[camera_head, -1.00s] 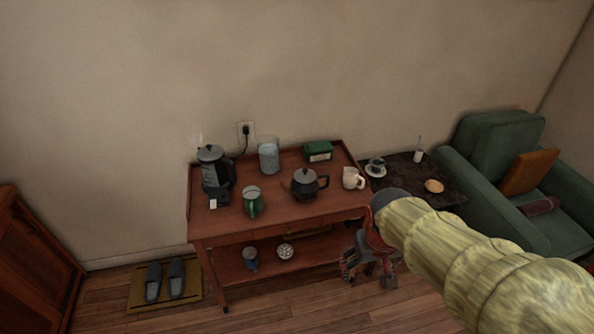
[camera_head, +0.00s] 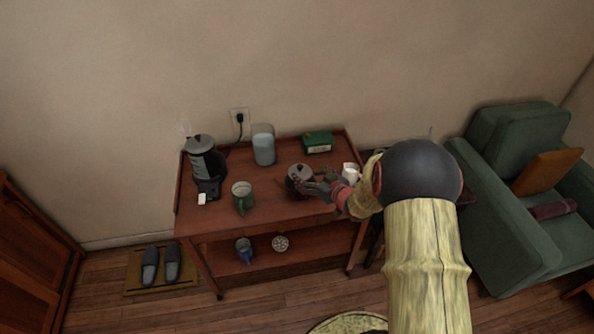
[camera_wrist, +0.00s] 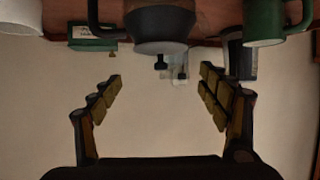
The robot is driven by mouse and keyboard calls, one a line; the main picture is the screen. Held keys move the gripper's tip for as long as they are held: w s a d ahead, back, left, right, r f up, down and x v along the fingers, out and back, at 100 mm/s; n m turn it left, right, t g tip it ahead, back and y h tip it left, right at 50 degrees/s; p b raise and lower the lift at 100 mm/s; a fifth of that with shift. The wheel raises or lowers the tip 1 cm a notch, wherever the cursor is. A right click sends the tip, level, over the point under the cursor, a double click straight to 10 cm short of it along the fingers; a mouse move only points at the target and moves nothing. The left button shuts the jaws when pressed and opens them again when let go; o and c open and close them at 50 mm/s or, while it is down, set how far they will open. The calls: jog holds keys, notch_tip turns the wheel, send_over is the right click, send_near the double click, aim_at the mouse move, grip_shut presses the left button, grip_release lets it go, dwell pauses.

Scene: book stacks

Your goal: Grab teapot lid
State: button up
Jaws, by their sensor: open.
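The dark teapot (camera_head: 294,186) stands on the top of the red-brown cart, with its grey lid (camera_head: 301,168) seated on it. The wrist view is upside down. There the teapot (camera_wrist: 160,22) hangs from the top edge, with the lid (camera_wrist: 160,47) and its small dark knob (camera_wrist: 160,63) pointing down. My gripper (camera_head: 312,187) is at the teapot's front right in the head view and partly covers it. In the wrist view my gripper (camera_wrist: 162,84) is open and empty, its fingers spread either side of the knob's line. I cannot tell whether it touches the teapot.
The wall stands close behind. A green armchair (camera_head: 490,235) is at right.

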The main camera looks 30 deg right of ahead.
aim_at(301, 168)
jog(key=b+x, duration=0.2)
jog(key=x, duration=0.5)
jog(key=shift+a+b, duration=0.1)
jog(key=shift+b, duration=0.3)
jog(key=shift+w, duration=0.5)
jog(key=c, duration=0.3)
